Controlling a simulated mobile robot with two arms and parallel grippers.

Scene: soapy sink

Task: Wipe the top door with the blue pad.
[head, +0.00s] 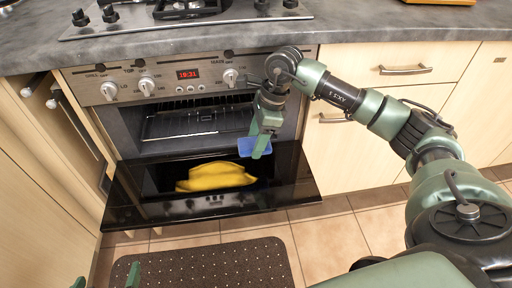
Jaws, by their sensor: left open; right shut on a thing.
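The oven's top door (290,190) is folded down open, a black glossy panel below the oven cavity. A yellow patch (217,177) lies on the middle of its inner face. My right gripper (262,140) is shut on the blue pad (246,147) and holds it over the right part of the door, near the oven opening. I cannot tell whether the pad touches the glass. My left gripper (106,281) shows only its two spread fingertips at the bottom left edge, open and empty, over the floor.
The oven cavity with a rack (180,122) is open behind the door. Knobs and a clock sit on the control panel (160,76) above. A cabinet stands open at left. A dotted brown mat (215,268) lies on the tiled floor. Closed cabinets are at right.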

